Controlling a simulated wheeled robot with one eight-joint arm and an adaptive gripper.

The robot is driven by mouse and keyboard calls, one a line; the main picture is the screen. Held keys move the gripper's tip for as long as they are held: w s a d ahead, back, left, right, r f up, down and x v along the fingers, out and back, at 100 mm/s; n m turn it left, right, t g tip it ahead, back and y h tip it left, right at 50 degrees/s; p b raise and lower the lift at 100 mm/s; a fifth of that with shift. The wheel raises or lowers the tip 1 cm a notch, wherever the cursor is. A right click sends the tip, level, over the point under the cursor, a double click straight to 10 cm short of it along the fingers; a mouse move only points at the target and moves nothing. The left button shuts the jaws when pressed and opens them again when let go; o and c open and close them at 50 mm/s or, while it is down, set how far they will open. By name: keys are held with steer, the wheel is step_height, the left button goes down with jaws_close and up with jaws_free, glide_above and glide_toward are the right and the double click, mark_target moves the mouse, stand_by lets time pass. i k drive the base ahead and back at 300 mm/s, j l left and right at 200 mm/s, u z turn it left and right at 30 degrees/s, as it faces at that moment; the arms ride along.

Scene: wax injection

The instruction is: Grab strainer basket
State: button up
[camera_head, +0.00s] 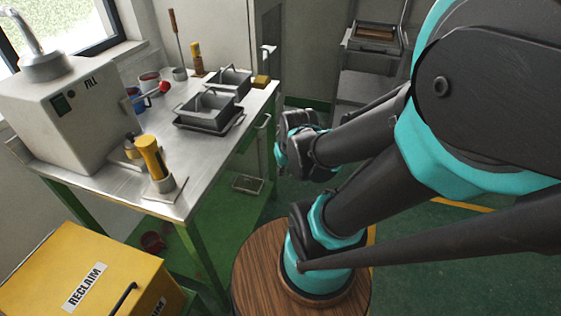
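Two grey rectangular metal baskets with raised handles are on the steel-topped table. The nearer basket (208,112) sits in a shallow dark tray (188,126). The farther basket (232,86) stands just behind it, towards the back right corner. I cannot tell from their walls which one is the strainer basket. My arm comes in from the right, and its dark and teal end (293,142) is to the right of the table, apart from both baskets. The fingers cannot be made out at this size.
A white machine marked FILL (85,118) stands on the table's left. A yellow-topped tool (152,158) is at the front edge. Mugs (149,82) and a yellow block (261,81) lie farther back. A yellow RECLAIM box (85,270) is lower left.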

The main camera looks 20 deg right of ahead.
mark_target(237, 82)
steer(key=i+l, duration=0.15)
steer(key=l, duration=0.15)
steer(key=i+l, duration=0.1)
steer(key=l, duration=0.15)
steer(key=i+l, duration=0.15)
steer(key=l, duration=0.15)
steer(key=i+l+u, duration=0.15)
steer(key=l+u, duration=0.15)
steer(key=l, duration=0.15)
steer(key=i+l+u, duration=0.15)
steer(key=l+u, duration=0.15)
steer(key=l, duration=0.2)
steer(key=l+u, duration=0.3)
steer(key=l, duration=0.2)
